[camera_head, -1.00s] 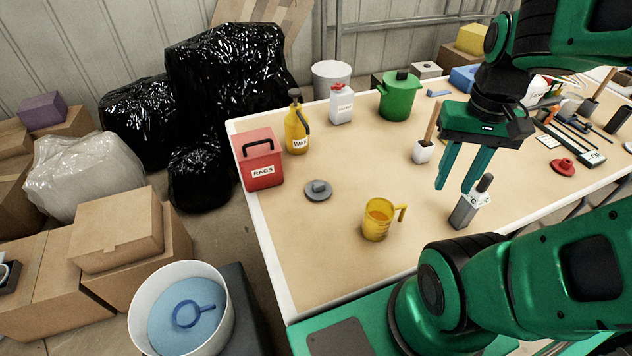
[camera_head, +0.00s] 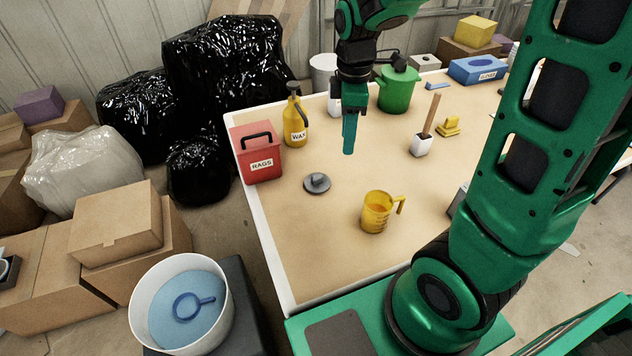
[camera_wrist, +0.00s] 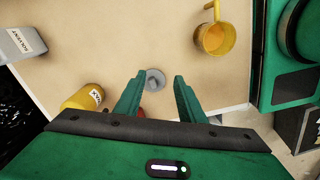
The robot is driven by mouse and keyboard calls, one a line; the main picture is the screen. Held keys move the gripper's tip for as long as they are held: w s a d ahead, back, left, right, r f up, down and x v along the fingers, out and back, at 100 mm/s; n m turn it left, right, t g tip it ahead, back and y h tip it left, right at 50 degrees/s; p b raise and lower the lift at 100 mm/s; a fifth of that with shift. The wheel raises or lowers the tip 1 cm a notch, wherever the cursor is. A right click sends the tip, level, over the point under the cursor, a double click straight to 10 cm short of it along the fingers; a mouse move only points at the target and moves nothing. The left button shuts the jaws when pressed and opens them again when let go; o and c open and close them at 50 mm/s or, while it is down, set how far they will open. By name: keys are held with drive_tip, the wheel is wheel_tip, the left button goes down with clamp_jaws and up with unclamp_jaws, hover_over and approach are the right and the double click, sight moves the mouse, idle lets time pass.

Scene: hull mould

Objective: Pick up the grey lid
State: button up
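The grey lid (camera_head: 317,183) lies flat on the tan table, a small round disc with a raised knob on top. It also shows in the wrist view (camera_wrist: 155,79), just beyond and between my fingertips. My gripper (camera_head: 349,150) is above the table, up and to the right of the lid in the head view, fingers pointing down. In the wrist view my gripper (camera_wrist: 158,78) has its two green fingers apart with nothing between them. In the head view the fingers overlap, seen from the side.
A red rags box (camera_head: 258,160) and a yellow wax bottle (camera_head: 294,122) stand left and behind the lid. A yellow jug (camera_head: 375,212) stands to its right. Table around the lid is clear.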

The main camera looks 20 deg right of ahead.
drive_tip(key=w+a+f+n, duration=0.3)
drive_tip(key=w+a+n, duration=0.1)
drive_tip(key=a+n, duration=0.15)
hover_over(317, 176)
drive_tip(key=f, duration=0.5)
drive_tip(key=shift+w+a+f, duration=0.1)
drive_tip(key=shift+w+f, duration=0.1)
drive_tip(key=shift+f, duration=0.05)
drive_tip(key=shift+s+f, duration=0.2)
drive_tip(key=shift+f, duration=2.5)
clamp_jaws()
